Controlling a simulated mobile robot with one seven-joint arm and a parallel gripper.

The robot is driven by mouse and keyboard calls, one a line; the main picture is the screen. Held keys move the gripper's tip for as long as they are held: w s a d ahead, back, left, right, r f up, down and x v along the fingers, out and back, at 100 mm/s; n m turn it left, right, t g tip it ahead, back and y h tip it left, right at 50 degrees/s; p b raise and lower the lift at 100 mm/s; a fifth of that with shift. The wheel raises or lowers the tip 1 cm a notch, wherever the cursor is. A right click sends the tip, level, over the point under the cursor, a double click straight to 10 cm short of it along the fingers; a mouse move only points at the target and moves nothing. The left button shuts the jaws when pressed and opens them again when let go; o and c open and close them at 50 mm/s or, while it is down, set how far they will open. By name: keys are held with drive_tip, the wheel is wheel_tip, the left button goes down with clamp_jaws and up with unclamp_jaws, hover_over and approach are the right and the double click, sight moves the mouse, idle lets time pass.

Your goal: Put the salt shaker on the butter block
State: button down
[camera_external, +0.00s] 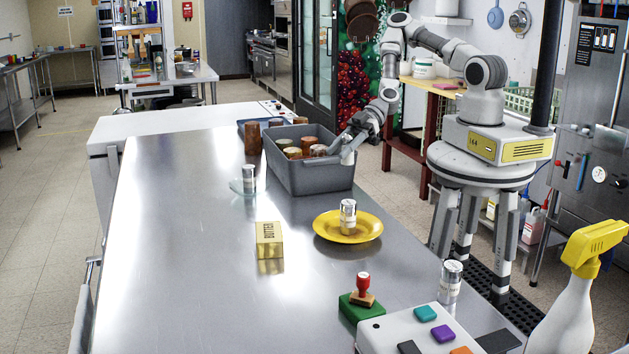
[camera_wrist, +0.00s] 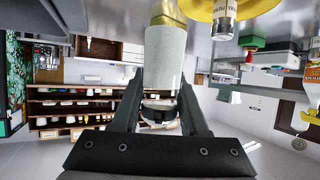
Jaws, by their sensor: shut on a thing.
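My gripper (camera_external: 352,136) is at the near-right rim of the grey bin, shut on a pale cylindrical shaker (camera_external: 347,157). In the wrist view the held shaker (camera_wrist: 165,58) lies between the fingers, a dark and metal end towards the palm. No label shows on it, so I cannot tell for certain that it is the salt shaker. A gold shape above it may be part of it or behind it. Similar shakers stand on the yellow plate (camera_external: 348,211), on a glass saucer (camera_external: 250,177) and at the front (camera_external: 451,279).
The grey bin (camera_external: 320,180) holds several brown-topped jars. A brown jar (camera_external: 252,138) stands beside it. The yellow plate (camera_external: 323,228) is right of the butter. A red stamp (camera_external: 363,288) on a green block and a white button box (camera_external: 400,335) are in front. The table's left side is bare.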

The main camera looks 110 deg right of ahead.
drive_tip(key=w+a+r+n+g+y+b, duration=0.1)
drive_tip(key=w+a+r+b, duration=0.1)
drive_tip(key=w+b, duration=0.7)
drive_tip(key=w+a+r+n+y+b, duration=0.1)
drive_tip(key=w+a+b, duration=0.25)
drive_tip(key=w, duration=0.95)
hover_over(261, 235)
wheel_tip(261, 235, down, 6)
drive_tip(key=shift+f, duration=2.25)
drive_tip(key=shift+f, duration=0.15)
drive_tip(key=shift+c, duration=2.2)
unclamp_jaws()
